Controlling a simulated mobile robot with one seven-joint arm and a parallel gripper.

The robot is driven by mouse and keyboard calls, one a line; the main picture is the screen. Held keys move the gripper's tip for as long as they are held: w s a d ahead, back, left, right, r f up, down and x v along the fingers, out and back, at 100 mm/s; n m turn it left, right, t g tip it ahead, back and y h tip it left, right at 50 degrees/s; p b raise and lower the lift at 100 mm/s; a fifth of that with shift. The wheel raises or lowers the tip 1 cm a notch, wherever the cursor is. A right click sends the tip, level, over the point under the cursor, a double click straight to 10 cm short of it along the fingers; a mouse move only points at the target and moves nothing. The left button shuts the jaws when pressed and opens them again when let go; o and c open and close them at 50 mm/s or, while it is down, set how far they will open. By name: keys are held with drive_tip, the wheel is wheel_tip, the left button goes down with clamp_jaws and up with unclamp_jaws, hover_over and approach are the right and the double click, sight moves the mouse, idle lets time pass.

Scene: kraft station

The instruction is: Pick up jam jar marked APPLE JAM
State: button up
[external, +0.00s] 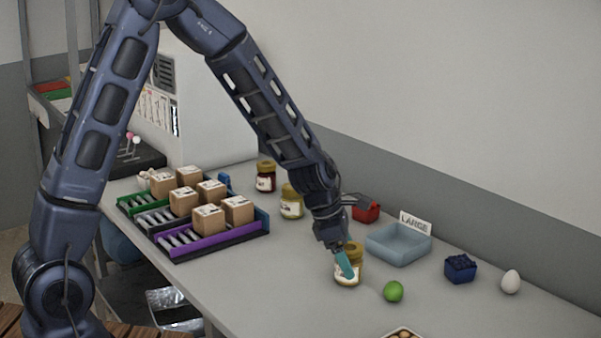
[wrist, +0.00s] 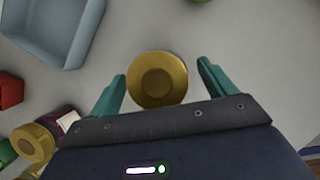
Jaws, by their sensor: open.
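A gold-lidded jar (external: 345,282) with a pale label stands upright on the grey table; its label is too small to read. In the wrist view its round lid (wrist: 158,78) sits between the two teal fingers of my gripper (wrist: 161,71), with gaps at both sides. In the external view my gripper (external: 346,263) is down at this jar, a finger covering part of it. My gripper is open and holds nothing. Two more gold-lidded jars, one dark red (external: 266,177) and one yellowish (external: 291,203), stand further back left; their labels cannot be read.
A blue tray (external: 398,258) by a LARGE sign (external: 415,223) and a red container (external: 366,212) stand behind my gripper. A green fruit (external: 393,291) is close right. A berry basket (external: 460,270) and white egg (external: 511,281) lie further right. Boxes on rollers (external: 208,220) stand left.

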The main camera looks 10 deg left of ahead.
drive_tip(key=shift+d+f, duration=0.25)
drive_tip(key=shift+f, duration=0.45)
drive_tip(key=c, duration=1.3)
